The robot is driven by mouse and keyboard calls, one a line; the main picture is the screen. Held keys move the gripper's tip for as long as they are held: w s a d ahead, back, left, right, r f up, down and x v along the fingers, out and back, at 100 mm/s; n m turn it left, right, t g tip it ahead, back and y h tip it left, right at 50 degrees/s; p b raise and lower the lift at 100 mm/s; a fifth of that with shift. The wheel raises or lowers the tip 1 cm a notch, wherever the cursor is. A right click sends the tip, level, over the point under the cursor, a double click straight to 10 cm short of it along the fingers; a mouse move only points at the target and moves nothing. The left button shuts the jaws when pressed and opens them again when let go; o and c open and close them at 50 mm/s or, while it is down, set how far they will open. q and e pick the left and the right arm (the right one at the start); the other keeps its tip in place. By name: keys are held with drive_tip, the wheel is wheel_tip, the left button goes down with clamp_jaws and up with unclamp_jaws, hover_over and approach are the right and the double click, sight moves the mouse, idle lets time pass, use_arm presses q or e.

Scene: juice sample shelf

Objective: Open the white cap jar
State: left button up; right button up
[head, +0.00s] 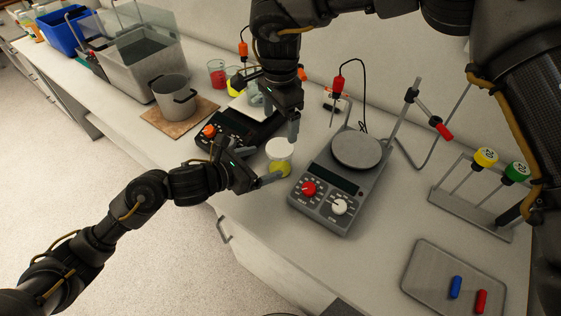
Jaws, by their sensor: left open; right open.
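The jar with yellow contents (280,170) stands upright on the counter, just left of the front hot plate. Its white cap (280,147) is on top. My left gripper (250,162) is open at the jar's left side, with one finger low by the jar's front; whether it touches cannot be told. My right gripper (270,108) is open above and behind the jar, with one fingertip pointing down close behind the cap. Nothing is held in either gripper.
The hot plate stirrer (357,150) stands close to the jar's right. A second stirrer (232,130) is behind my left gripper. A pot (173,103) sits further left. A tray (430,270) with blue and red pieces and a rack (470,215) are at right.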

sight(271, 160)
use_arm(q)
drive_tip(key=x, duration=0.6)
drive_tip(key=shift+w+d+f, duration=0.2)
drive_tip(key=shift+w+f, duration=0.05)
drive_tip(key=shift+c, duration=0.3)
